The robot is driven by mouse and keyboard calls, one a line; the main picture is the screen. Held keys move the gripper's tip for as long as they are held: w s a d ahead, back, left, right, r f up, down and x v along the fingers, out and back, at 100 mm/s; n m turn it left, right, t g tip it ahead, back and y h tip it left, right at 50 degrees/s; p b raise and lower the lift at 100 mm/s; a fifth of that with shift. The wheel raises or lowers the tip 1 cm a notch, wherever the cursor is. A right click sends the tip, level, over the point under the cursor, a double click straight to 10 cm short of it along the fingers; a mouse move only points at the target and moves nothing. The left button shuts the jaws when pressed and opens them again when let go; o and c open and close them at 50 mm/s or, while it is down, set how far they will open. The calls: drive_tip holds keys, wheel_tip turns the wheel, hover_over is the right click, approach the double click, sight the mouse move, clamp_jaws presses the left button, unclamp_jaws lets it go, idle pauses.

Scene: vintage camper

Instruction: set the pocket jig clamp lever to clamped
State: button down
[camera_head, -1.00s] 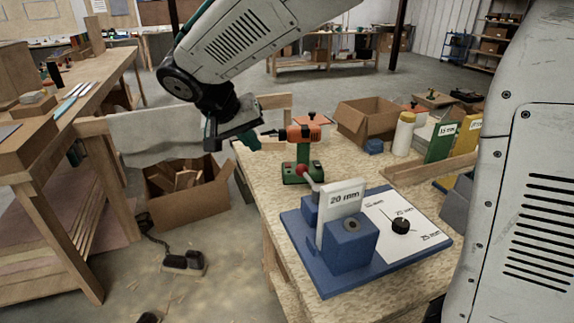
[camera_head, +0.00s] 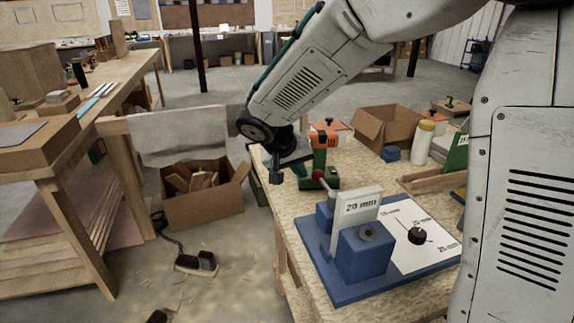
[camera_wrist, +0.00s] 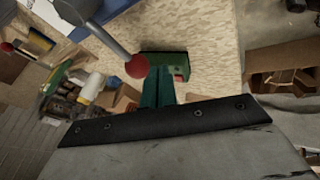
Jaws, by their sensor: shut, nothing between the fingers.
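The pocket jig is a blue base (camera_head: 346,290) with blue blocks and an upright "20 mm" plate (camera_head: 362,206) on the bench. Its grey clamp lever (camera_head: 327,191) ends in a red ball knob (camera_head: 318,175) and leans up toward the far side. In the wrist view the lever (camera_wrist: 108,40) comes down from the top and its red knob (camera_wrist: 138,66) sits beside the fingertips. My teal gripper (camera_head: 302,173) is shut and empty, close to the knob; it also shows in the wrist view (camera_wrist: 157,80). Whether it touches the knob, I cannot tell.
An orange and green tool (camera_head: 325,135) stands just behind the gripper. A cardboard box (camera_head: 385,128), a white bottle (camera_head: 422,142) and wooden rails (camera_head: 430,178) are farther back on the bench (camera_head: 290,215).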

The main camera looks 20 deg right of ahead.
drive_tip(key=shift+s+d, duration=0.1)
drive_tip(key=shift+d, duration=0.3)
drive_tip(key=shift+d, duration=0.1)
drive_tip(key=d+m+g, duration=0.1)
drive_tip(key=w+d+m+g, duration=0.1)
drive_tip(key=m, duration=0.1)
drive_tip(key=shift+d+f+h, duration=0.1)
drive_tip(key=shift+d+h, duration=0.2)
drive_tip(key=s+d+m+g+y, duration=0.1)
drive_tip(key=s+d+m+g, duration=0.2)
drive_tip(key=d+m+g, duration=0.3)
drive_tip(key=shift+s+d+m+y, duration=0.15)
drive_tip(key=shift+d+m+y, duration=0.25)
drive_tip(key=shift+d+m, duration=1.7)
drive_tip(key=shift+a+m, duration=0.7)
drive_tip(key=shift+a, duration=0.05)
drive_tip(key=v, duration=0.8)
